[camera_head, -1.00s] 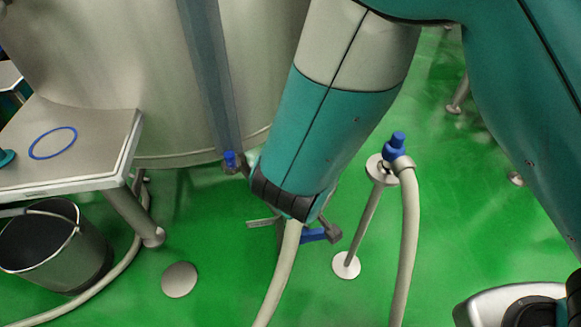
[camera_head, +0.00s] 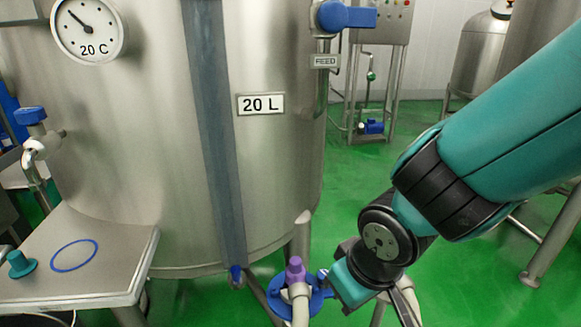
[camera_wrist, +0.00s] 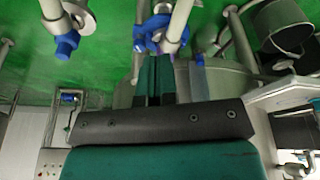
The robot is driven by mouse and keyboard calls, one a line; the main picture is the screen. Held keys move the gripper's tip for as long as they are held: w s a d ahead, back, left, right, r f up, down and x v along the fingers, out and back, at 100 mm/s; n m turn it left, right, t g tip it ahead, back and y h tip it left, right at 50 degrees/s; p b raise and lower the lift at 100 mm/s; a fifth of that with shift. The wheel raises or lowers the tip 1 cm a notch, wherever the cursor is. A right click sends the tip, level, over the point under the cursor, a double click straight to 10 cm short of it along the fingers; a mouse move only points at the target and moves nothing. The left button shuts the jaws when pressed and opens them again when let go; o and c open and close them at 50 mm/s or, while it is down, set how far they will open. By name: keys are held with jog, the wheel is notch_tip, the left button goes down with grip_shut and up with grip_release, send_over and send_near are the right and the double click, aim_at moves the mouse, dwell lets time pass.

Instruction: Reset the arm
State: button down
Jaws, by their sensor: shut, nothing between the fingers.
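My gripper (camera_wrist: 156,76) is shut and empty in the wrist view, its two teal fingers side by side. They point toward a blue fitting (camera_wrist: 155,33) with a pale hose at the top of that view. I cannot tell whether they touch it. In the head view my arm comes in from the right and bends down at the wrist. The teal gripper body is low, right of a purple-topped hose fitting (camera_head: 295,270) on a blue round piece (camera_head: 318,297). The fingertips are hard to make out there.
A large steel tank (camera_head: 270,170) with a dial (camera_head: 88,28) and a "20 L" label (camera_head: 261,104) stands close by. A steel table (camera_head: 115,262) with a blue ring (camera_head: 74,255) is at the left. A bucket (camera_wrist: 285,27) shows in the wrist view. Green floor (camera_head: 372,190) is open behind.

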jog(key=s+d+r+g+y+p, duration=0.1)
jog(key=s+d+r, duration=0.15)
jog(key=r, duration=0.25)
jog(key=s+d+r+n+g+y, duration=0.1)
jog(key=s+r, duration=0.3)
jog(key=s+d+r+g+y+p, duration=0.1)
jog(key=s+d+r, duration=0.15)
jog(key=r, duration=0.25)
notch_tip(320, 180, up, 12)
jog(key=p, duration=1.2)
jog(key=shift+a+p, duration=0.2)
jog(key=shift+p, duration=0.15)
jog(key=c, duration=1.8)
grip_release()
